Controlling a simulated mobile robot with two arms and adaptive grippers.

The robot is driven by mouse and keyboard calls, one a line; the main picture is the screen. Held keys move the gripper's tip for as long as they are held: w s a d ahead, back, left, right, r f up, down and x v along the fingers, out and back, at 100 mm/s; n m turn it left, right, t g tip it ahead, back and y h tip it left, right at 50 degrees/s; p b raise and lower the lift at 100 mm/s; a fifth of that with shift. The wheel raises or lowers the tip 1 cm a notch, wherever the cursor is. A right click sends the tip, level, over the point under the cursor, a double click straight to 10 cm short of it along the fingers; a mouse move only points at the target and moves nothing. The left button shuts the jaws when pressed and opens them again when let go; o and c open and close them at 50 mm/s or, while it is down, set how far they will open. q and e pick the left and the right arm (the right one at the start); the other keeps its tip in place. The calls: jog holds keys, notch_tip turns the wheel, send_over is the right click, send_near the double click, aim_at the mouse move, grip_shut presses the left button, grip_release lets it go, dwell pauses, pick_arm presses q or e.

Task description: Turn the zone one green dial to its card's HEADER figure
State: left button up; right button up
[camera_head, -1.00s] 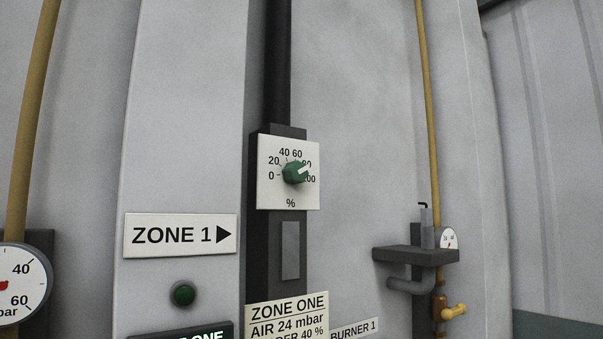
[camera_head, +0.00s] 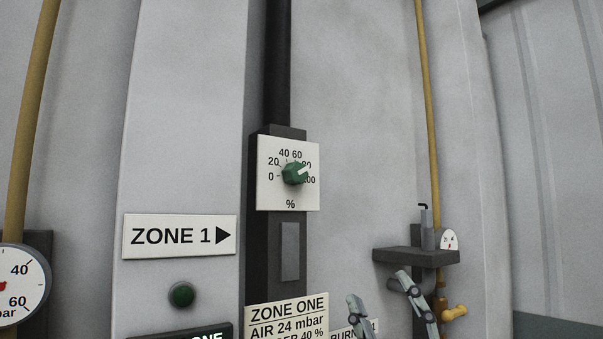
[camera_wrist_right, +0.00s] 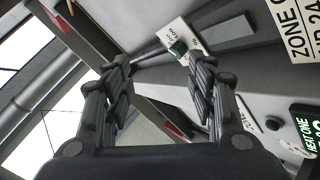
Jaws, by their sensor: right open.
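The green dial (camera_head: 294,174) sits on a white scale plate (camera_head: 268,198) marked 0 to 100 with a % sign. Its white pointer mark points up and right, close to the 80. The zone one card (camera_head: 287,312) below reads AIR 24 mbar and a cut-off line ending "DER 40 %"; its lower part is out of frame. My right gripper (camera_head: 378,287) is open and empty at the bottom, below and right of the dial. My left gripper is not in view.
The wall around the dial is clear.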

aim_at(299, 174)
jog(key=s+a+r+n+g+y, duration=0.4)
jog(key=a+n+g, duration=0.3)
jog(key=n+g, duration=0.35)
jog(key=s+a+r+n+g+y, duration=0.1)
jog(key=a+r+n+g+y, duration=0.3)
jog(key=a+r+n+g, duration=0.45)
jog(key=w+d+r+m+t+h, duration=0.3)
jog(key=w+d+r+t+h, duration=0.3)
jog(key=d+t+h, duration=0.5)
jog(key=w+a+p, duration=0.1)
jog(key=w+a, duration=0.1)
jog(key=w+a+g+p, duration=0.1)
jog(key=w+a+p, duration=0.1)
jog(key=w+a+r+g+h+p, duration=0.1)
jog(key=w+a+p, duration=0.1)
jog(key=shift+r, duration=0.1)
jog(key=shift+p+x, duration=0.35)
jog(key=shift+x, duration=0.45)
jog(key=shift+f, duration=0.2)
jog(key=c, duration=1)
